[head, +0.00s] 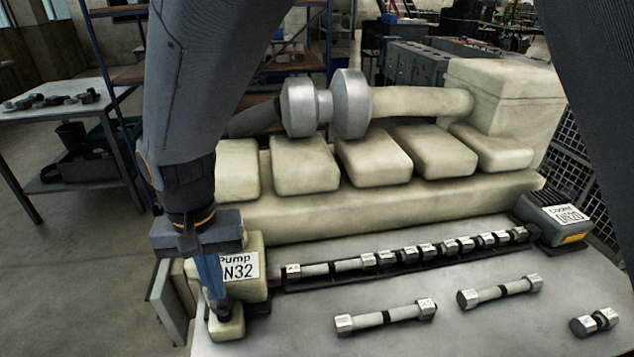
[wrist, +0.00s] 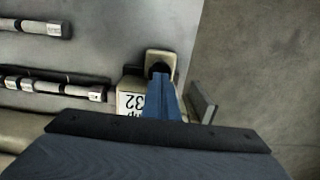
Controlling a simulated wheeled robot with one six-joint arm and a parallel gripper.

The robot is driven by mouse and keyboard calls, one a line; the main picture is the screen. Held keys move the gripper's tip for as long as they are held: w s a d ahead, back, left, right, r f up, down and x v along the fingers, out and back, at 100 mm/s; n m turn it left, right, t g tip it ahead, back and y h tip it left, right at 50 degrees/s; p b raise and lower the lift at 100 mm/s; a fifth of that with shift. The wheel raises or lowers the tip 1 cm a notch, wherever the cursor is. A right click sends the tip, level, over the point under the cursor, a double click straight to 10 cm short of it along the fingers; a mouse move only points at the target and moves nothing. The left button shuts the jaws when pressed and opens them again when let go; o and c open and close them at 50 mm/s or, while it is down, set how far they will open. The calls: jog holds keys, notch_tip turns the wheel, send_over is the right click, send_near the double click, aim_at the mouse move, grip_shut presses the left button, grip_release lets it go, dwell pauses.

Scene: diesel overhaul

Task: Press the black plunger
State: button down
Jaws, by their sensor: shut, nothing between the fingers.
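The cream pump (head: 245,290) with the white label "Pump DN32" stands at the left end of the grey bench. A small cream block (head: 228,330) at its front carries the black plunger (head: 223,313). The plunger also shows in the wrist view (wrist: 159,67), in the cream block just beyond my fingertips. My gripper (head: 217,298) points down with its blue fingers together and empty, its tips right over the plunger. The tips hide part of the plunger, and I cannot tell whether they touch it.
A black rack (head: 330,278) holds a row of labelled fittings. Two loose pipe spools (head: 386,317) (head: 500,291) and a short fitting (head: 594,321) lie on the bench. The large cream engine (head: 400,210) stands behind. A grey plate (wrist: 200,102) stands beside the pump.

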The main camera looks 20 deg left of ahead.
notch_tip(320, 180, up, 11)
jog(key=b, duration=0.3)
jog(key=shift+w+f, duration=0.15)
jog(key=shift+f, duration=0.05)
jog(key=shift+a, duration=0.1)
dwell(0.4)
jog(key=w+d+f+m+b, duration=0.1)
jog(key=w+d+f+m, duration=0.15)
jog(key=w+d, duration=0.7)
jog(key=w+d+f+m, duration=0.1)
jog(key=w+d+f, duration=0.45)
jog(key=d, duration=0.75)
jog(key=d+f+m+t, duration=0.1)
jog(key=d+f, duration=0.2)
jog(key=d, duration=1.1)
jog(key=d+f+m+b, duration=0.1)
jog(key=d+f, duration=0.2)
jog(key=d, duration=1)
jog(key=shift+s+d+m+t, duration=0.15)
jog(key=shift+d+m+t, duration=0.2)
jog(key=shift+t, duration=0.05)
